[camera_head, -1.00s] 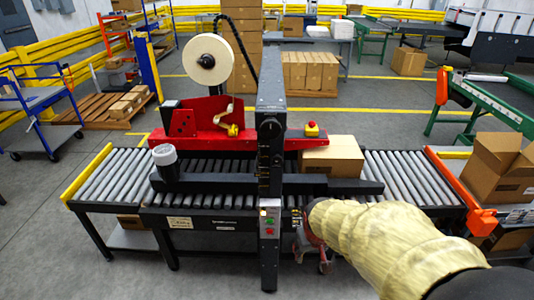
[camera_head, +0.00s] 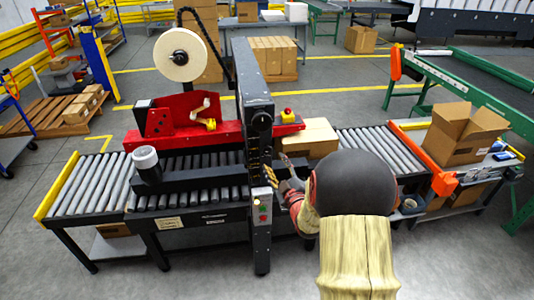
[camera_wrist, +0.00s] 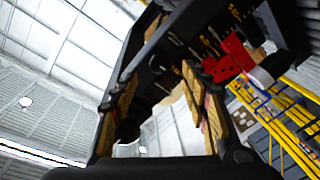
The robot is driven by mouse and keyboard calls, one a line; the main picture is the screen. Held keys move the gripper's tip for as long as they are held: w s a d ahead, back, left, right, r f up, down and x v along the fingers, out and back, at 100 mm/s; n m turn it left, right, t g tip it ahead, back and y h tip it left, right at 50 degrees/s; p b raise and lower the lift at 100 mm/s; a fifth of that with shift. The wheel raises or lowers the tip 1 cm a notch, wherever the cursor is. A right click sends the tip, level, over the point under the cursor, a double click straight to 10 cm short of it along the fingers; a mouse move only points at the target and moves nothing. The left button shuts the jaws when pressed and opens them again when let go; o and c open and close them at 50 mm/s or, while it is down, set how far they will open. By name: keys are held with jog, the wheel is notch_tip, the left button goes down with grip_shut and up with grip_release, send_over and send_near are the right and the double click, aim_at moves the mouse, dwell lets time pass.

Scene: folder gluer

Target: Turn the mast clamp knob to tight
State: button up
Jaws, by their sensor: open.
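The dark upright mast (camera_head: 258,185) of the carton sealer stands in the middle of the head view. A round black part (camera_head: 262,123) on its upper front may be the clamp knob, but I cannot read its setting. My gripper (camera_head: 287,168) is just right of the mast, partly hidden behind my dark wrist and tan-sleeved arm. In the wrist view my gripper (camera_wrist: 158,108) is open, with tan-padded fingers at left and right. A dark rounded shape (camera_wrist: 128,131) shows near the left finger; I cannot tell whether it is the knob or whether anything touches it.
The red tape head (camera_head: 185,125) and white tape roll (camera_head: 180,55) are left of the mast. A closed carton (camera_head: 310,138) lies on the rollers behind my gripper. An open carton (camera_head: 463,135) stands at right. Floor in front is clear.

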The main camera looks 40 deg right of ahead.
aim_at(269, 152)
jog(key=x, duration=0.8)
jog(key=shift+b, duration=0.3)
jog(key=c, duration=0.3)
jog(key=c, duration=0.7)
jog(key=shift+c, duration=0.8)
